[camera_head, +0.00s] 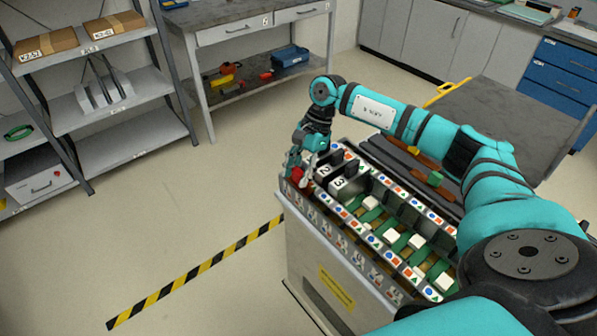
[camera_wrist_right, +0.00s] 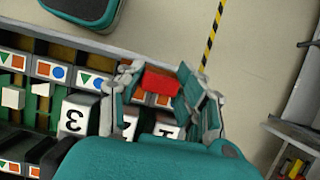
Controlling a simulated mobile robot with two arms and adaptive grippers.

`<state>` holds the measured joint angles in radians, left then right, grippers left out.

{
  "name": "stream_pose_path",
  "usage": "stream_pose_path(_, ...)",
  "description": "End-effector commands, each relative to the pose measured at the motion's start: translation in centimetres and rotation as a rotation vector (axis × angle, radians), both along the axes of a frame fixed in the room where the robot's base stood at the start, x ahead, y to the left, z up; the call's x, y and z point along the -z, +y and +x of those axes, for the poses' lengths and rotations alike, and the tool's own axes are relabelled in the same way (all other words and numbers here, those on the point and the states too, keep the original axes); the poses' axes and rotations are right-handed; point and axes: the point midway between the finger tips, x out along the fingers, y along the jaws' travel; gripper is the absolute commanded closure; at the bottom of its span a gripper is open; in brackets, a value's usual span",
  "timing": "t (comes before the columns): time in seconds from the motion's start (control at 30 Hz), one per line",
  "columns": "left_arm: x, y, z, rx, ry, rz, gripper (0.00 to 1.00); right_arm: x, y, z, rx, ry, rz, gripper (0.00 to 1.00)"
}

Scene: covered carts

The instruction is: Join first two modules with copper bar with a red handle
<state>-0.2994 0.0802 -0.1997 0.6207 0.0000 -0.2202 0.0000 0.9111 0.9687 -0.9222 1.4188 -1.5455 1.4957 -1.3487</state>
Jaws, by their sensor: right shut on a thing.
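My right gripper (camera_head: 300,168) is at the far left end of the cart, over its near rim. It is shut on the red handle (camera_head: 297,175), which also shows between the fingers in the right wrist view (camera_wrist_right: 161,82). The copper bar under the handle is hidden. Dark modules with white numbered faces stand in the cart's end slots: module 2 (camera_head: 324,170) and module 3 (camera_head: 338,184). In the right wrist view a module marked 1 (camera_wrist_right: 168,129) shows partly below the gripper, and module 3 (camera_wrist_right: 74,118) is to its left. My left gripper is out of view.
The cart (camera_head: 310,248) has rims with coloured symbol tiles, and white blocks on green strips fill the slots to the right. A grey covered cart (camera_head: 500,105) stands behind. Shelves (camera_head: 100,95) and a workbench (camera_head: 235,85) are at the left and back. Floor left of the cart is clear.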

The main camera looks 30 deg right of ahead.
Motion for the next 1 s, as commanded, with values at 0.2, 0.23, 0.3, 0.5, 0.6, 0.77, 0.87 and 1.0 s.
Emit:
stream_pose_path(0.2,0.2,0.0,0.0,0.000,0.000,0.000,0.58,0.1,0.0,0.0,0.000,-0.001,0.000,0.56)
stream_pose_path(0.23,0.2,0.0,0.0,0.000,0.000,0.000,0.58,0.1,0.0,0.0,0.000,-0.001,0.000,0.52)
stream_pose_path(0.3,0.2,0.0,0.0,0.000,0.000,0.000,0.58,0.1,0.0,0.0,0.000,-0.001,0.000,0.42)
stream_pose_path(0.5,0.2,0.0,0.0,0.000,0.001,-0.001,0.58,0.1,0.0,0.0,0.000,-0.001,0.000,0.39)
stream_pose_path(0.6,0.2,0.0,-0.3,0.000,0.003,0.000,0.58,0.1,-0.1,0.0,0.000,-0.001,0.000,0.39)
stream_pose_path(0.77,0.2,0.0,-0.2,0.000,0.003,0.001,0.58,-1.3,-0.6,0.1,0.001,-0.003,-0.001,0.39)
stream_pose_path(0.87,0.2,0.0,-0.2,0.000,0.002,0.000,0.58,-3.0,-1.3,0.2,0.002,-0.004,-0.001,0.39)
stream_pose_path(1.0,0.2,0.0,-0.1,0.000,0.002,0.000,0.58,-5.9,-2.6,0.3,0.002,-0.005,-0.001,0.39)
